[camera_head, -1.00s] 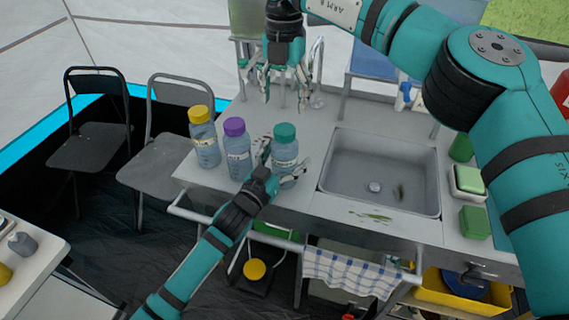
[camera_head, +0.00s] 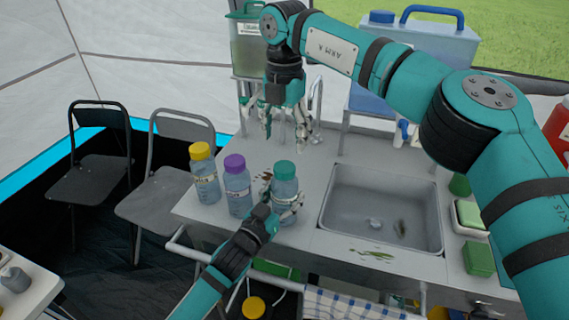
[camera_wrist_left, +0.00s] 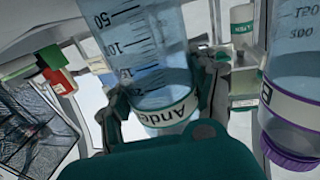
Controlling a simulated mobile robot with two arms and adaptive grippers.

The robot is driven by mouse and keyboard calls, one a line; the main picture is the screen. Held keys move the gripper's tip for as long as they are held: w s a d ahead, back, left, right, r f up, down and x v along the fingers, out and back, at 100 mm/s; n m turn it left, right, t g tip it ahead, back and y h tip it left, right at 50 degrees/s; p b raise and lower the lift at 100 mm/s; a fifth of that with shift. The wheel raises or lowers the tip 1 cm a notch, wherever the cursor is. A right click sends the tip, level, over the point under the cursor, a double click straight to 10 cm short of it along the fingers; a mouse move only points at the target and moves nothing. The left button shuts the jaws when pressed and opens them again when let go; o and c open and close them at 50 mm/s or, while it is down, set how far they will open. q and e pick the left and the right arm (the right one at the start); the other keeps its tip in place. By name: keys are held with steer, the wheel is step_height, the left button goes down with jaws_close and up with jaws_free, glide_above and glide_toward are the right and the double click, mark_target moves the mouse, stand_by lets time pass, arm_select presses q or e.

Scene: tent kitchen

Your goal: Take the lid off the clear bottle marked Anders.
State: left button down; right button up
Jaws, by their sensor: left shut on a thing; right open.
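The clear bottle marked Anders (camera_head: 284,190) stands upright on the counter with its teal lid (camera_head: 285,169) on. Its label, partly readable as "Ande", shows in the left wrist view (camera_wrist_left: 165,110). My left gripper (camera_head: 283,208) is shut around the bottle's body, below the lid, with fingers on both sides. My right gripper (camera_head: 286,125) is open and empty, pointing down above the counter behind the bottle, apart from the lid.
A purple-lidded bottle (camera_head: 237,188) stands close left of the Anders bottle, with a yellow-lidded bottle (camera_head: 204,176) further left. The sink (camera_head: 385,210) is to the right. A tap (camera_head: 316,100) rises behind my right gripper.

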mark_target(285, 166)
steer(key=m, duration=0.8)
steer(key=shift+m, duration=0.3)
steer(key=m, duration=0.7)
steer(key=shift+f+m, duration=0.4)
steer(key=shift+f, duration=3.6)
